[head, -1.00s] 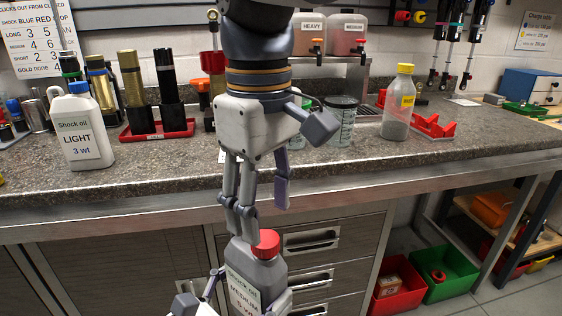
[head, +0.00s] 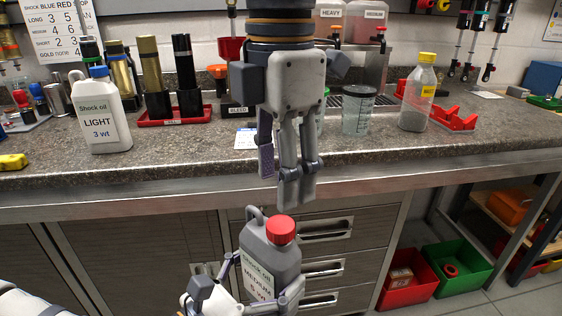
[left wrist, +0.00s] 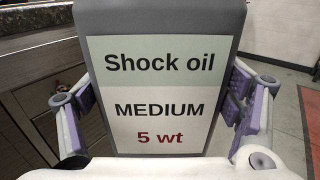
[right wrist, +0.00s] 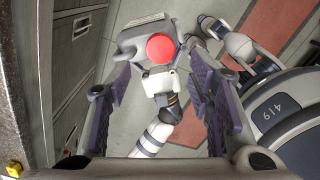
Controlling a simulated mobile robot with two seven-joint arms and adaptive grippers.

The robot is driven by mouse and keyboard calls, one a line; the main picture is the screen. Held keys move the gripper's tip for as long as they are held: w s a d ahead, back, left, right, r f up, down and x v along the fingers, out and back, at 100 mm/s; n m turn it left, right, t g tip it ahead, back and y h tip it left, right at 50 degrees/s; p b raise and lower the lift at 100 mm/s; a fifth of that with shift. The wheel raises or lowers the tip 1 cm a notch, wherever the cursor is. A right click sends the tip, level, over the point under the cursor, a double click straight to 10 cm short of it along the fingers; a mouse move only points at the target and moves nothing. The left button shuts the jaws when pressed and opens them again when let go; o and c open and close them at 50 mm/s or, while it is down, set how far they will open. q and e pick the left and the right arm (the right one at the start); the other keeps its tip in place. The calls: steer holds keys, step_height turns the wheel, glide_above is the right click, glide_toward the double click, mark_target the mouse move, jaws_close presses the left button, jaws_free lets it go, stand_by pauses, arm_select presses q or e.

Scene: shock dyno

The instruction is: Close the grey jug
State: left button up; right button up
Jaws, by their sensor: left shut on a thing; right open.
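The grey jug (head: 272,262), labelled Shock oil MEDIUM 5 wt, is held upright in front of the bench. Its red cap (head: 281,230) sits on top at the neck; I cannot tell how tight it is. My left gripper (head: 255,296) is shut around the jug's body. In the left wrist view the jug's label (left wrist: 155,95) fills the middle between the fingers. My right gripper (head: 282,182) points down, open and empty, above the jug and apart from it. In the right wrist view the cap (right wrist: 161,47) appears beyond and between the open fingers.
The counter edge (head: 180,185) and drawer fronts (head: 330,228) are just behind the jug. A white LIGHT jug (head: 100,115), a clear cup (head: 357,110) and a yellow-capped bottle (head: 418,95) stand on the counter. Red (head: 408,292) and green (head: 455,272) bins are on the floor.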

mark_target(280, 224)
step_height(280, 224, down, 7)
steer(key=shift+f, duration=0.15)
jaws_close()
steer(key=m, duration=1.8)
steer(key=shift+o, duration=0.2)
jaws_free()
